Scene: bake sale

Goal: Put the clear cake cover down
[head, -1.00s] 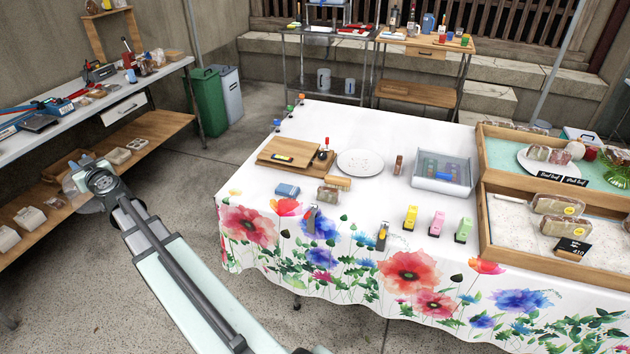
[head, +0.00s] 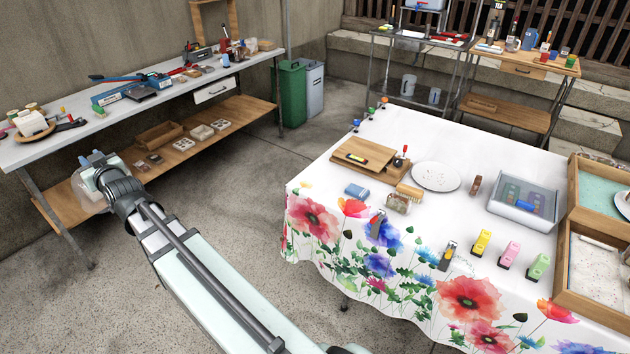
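My gripper (head: 96,166) is at the left, at the end of my outstretched arm, in front of the left workbench's lower shelf. A clear, rounded cover (head: 88,197) shows at and below the gripper, partly hidden by it. The gripper appears shut on this cover and holds it in the air; the finger contact itself is too small to see. A white round plate (head: 436,178) lies empty of any cover on the flowered table.
The left workbench (head: 60,142) holds tools and a round wooden board with jars (head: 34,126). Its wooden lower shelf (head: 235,117) carries boxes and trays. The flowered table (head: 400,130) holds a cutting board, a clear bin (head: 523,202) and staplers. Bare floor lies between.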

